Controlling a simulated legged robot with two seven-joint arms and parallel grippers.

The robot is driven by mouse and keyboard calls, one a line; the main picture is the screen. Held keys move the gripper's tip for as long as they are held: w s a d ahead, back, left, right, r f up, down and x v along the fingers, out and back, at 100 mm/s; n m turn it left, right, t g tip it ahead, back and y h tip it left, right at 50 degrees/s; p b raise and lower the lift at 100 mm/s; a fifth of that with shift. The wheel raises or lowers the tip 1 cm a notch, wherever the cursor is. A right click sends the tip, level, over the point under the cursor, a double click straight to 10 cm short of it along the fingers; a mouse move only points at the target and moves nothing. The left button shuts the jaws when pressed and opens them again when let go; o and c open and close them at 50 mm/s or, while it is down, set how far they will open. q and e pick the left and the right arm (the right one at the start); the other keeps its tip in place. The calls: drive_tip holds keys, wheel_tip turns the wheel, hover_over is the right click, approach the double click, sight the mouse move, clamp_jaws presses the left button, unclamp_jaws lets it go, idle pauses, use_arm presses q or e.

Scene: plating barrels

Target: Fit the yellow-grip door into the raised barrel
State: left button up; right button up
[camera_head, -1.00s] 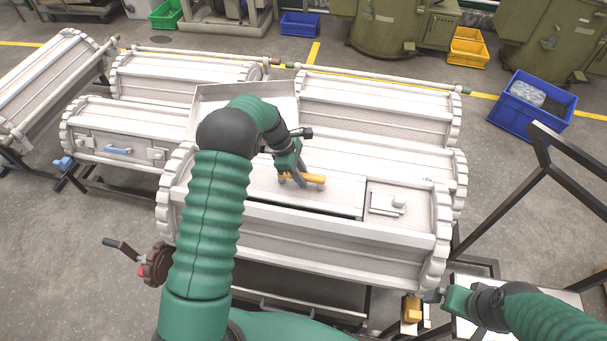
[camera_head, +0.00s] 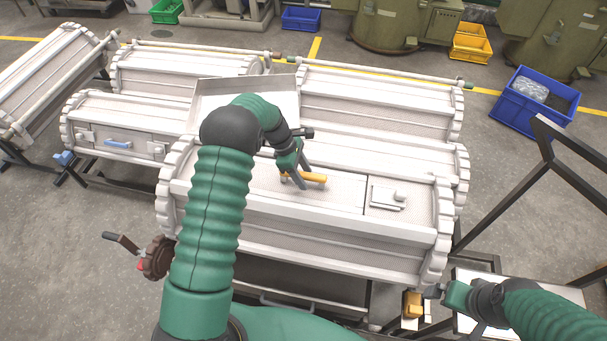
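The raised barrel (camera_head: 330,255) is a white, ribbed drum with scalloped end plates, lying across the centre. The yellow-grip door (camera_head: 335,190) is a white perforated panel lying in the opening on its top, close to flush with the frame. Its yellow grip (camera_head: 317,178) stands near the middle. My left gripper (camera_head: 300,180) is at the grip with its dark fingers closed about it; my arm hides the door's left part. My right gripper (camera_head: 432,293) is low at the right, beside a small yellow block (camera_head: 412,305); its fingers are too small to read.
A latch plate (camera_head: 387,197) sits right of the door. Other white barrels stand behind and left, one with a blue-grip door (camera_head: 117,145). An open metal tray (camera_head: 245,98) lies behind my arm. A hand crank (camera_head: 157,260) is at left, a dark frame (camera_head: 565,170) at right.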

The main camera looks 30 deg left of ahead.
use_arm(q)
drive_tip(key=v, duration=1.7)
drive_tip(key=s+d+f+m+y, duration=0.2)
drive_tip(key=s+d+m, duration=0.5)
drive_tip(key=s+m, duration=0.3)
drive_tip(key=s+d+f+m+t+y, duration=0.1)
drive_tip(key=s+d+f+m+y, duration=0.1)
drive_tip(key=s+d+m, duration=0.5)
drive_tip(key=s+m, duration=0.4)
drive_tip(key=shift+f+t, duration=0.2)
drive_tip(key=shift+t, duration=0.1)
drive_tip(key=shift+s+d, duration=0.1)
